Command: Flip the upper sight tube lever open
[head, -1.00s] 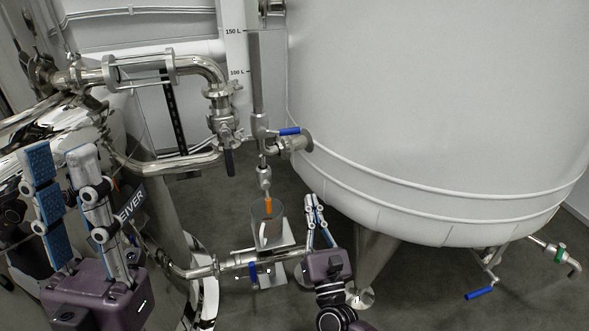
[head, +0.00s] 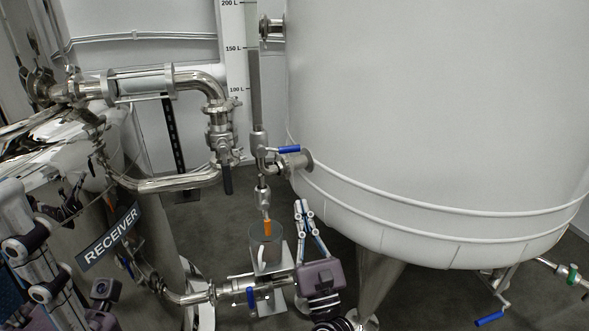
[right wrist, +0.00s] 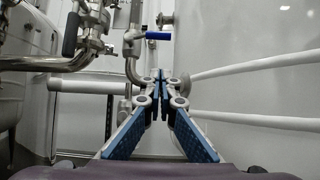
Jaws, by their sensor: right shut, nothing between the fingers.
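A blue lever (head: 289,149) lies level on the valve at the foot of the grey vertical sight tube (head: 256,100), beside the tank wall. The right wrist view shows a blue lever (right wrist: 158,36) just above the fingertips in the picture. I cannot tell whether another lever sits higher on the tube; its top is cut off. My right gripper (head: 303,205) is shut and empty, pointing up, below and slightly right of the lever and apart from it. Its closed fingertips (right wrist: 158,75) show in the right wrist view.
The large white tank (head: 440,120) fills the right. A glass beaker (head: 264,253) sits below an orange-tipped outlet (head: 267,227). Steel piping with a dark handle (head: 227,179) and the receiver vessel (head: 110,235) stand left. Another blue lever (head: 252,297) is low down.

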